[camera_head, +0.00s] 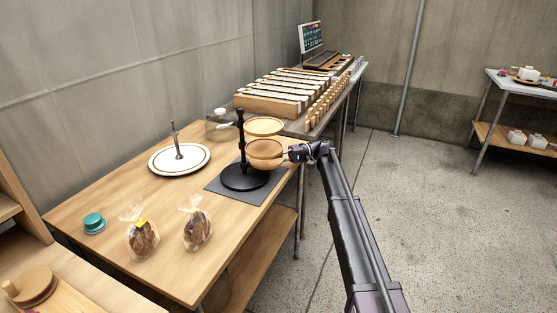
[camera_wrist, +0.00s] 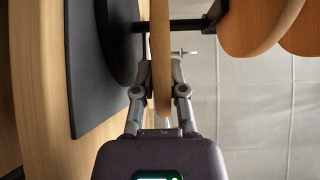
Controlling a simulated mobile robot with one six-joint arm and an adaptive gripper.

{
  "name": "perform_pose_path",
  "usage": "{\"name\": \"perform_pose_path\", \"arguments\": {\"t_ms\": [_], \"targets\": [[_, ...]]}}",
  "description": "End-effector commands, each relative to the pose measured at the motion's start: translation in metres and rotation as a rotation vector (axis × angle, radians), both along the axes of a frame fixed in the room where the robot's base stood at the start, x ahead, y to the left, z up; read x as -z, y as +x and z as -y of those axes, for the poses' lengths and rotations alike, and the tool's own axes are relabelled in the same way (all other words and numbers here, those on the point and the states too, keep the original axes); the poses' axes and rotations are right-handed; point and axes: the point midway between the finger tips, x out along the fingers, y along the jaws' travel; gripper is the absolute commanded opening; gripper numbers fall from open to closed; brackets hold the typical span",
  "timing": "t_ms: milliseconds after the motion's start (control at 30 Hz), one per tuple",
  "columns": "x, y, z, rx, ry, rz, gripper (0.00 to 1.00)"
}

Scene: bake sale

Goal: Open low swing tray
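A black stand (camera_head: 241,150) with round wooden swing trays stands on a dark mat (camera_head: 215,184) on the wooden table. The upper tray (camera_head: 264,125) sits above the low swing tray (camera_head: 264,163). My gripper (camera_head: 287,156) reaches in from the right at the low tray's edge. In the wrist view, turned on its side, the low tray (camera_wrist: 161,45) lies edge-on between the two fingers of my gripper (camera_wrist: 162,65), which appear closed against both faces. Other trays (camera_wrist: 250,28) show farther right there. The fingertips are partly hidden by the tray.
A white round plate with a post (camera_head: 180,159) stands left of the stand. Two wrapped baked goods (camera_head: 142,238) and a teal-topped item (camera_head: 94,222) lie nearer. A glass jar (camera_head: 222,127) and wooden racks (camera_head: 270,103) are behind. The floor at right is clear.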

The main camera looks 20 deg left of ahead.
Motion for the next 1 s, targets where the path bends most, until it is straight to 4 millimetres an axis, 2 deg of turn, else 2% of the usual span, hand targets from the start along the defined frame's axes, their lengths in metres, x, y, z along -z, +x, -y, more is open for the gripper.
{"name": "perform_pose_path", "arguments": {"t_ms": [33, 67, 567, 767, 1000], "targets": [[0.000, -0.001, -0.001, -0.001, 0.000, 0.000, 0.41], [0.000, -0.001, -0.002, -0.002, 0.000, 0.000, 0.46], [0.000, 0.001, 0.000, -0.002, 0.000, 0.000, 0.46], [0.000, 0.011, 0.014, -0.002, 0.000, 0.000, 0.46], [0.000, 0.032, 0.043, -0.001, 0.000, 0.000, 0.46]]}}
